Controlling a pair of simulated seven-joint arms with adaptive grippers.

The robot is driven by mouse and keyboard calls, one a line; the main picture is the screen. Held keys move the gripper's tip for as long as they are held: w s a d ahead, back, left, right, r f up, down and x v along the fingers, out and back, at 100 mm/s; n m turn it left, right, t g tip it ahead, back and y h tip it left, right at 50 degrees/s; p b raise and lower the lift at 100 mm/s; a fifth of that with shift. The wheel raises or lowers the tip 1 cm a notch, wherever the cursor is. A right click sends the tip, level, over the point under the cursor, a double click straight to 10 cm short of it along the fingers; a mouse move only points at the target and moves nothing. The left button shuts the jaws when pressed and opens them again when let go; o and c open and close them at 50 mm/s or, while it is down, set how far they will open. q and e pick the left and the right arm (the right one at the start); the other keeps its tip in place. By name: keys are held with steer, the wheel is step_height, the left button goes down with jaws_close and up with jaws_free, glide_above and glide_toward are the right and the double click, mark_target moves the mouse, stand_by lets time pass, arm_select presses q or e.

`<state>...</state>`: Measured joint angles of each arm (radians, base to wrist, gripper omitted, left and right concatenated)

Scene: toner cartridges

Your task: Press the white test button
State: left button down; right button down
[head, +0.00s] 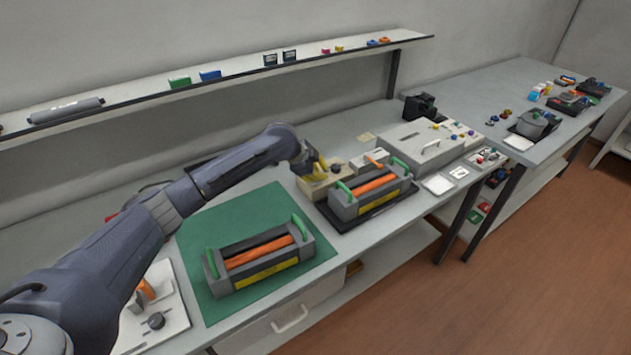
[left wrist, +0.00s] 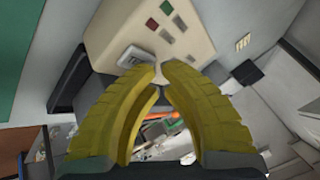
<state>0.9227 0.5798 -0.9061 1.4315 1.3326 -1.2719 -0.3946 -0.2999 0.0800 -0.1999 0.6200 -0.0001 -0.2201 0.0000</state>
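A beige box (head: 312,189) stands on the bench beside the far end of the green mat. In the left wrist view the box (left wrist: 113,25) fills the top middle, with small green, red and grey parts on its face. A pale, whitish raised piece (left wrist: 133,56) at its near edge looks like the white button; no label is readable. My left gripper (head: 318,166) is over the box. Its yellow fingers, also in the left wrist view (left wrist: 160,69), come nearly together, empty, with the left tip beside the pale piece. I cannot tell whether they touch. My right gripper is out of view.
A toner cartridge (head: 258,258) lies on the green mat (head: 199,234). Another cartridge (head: 370,190) sits on a black tray right beside the box. A grey lidded case (head: 428,145) is farther right. A wall shelf (head: 226,72) runs behind my arm.

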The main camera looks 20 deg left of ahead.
arm_select(q)
steer(key=shift+f, duration=0.2)
stand_by(0.3)
steer(key=shift+r, duration=0.85)
steer(key=shift+r, duration=2.5)
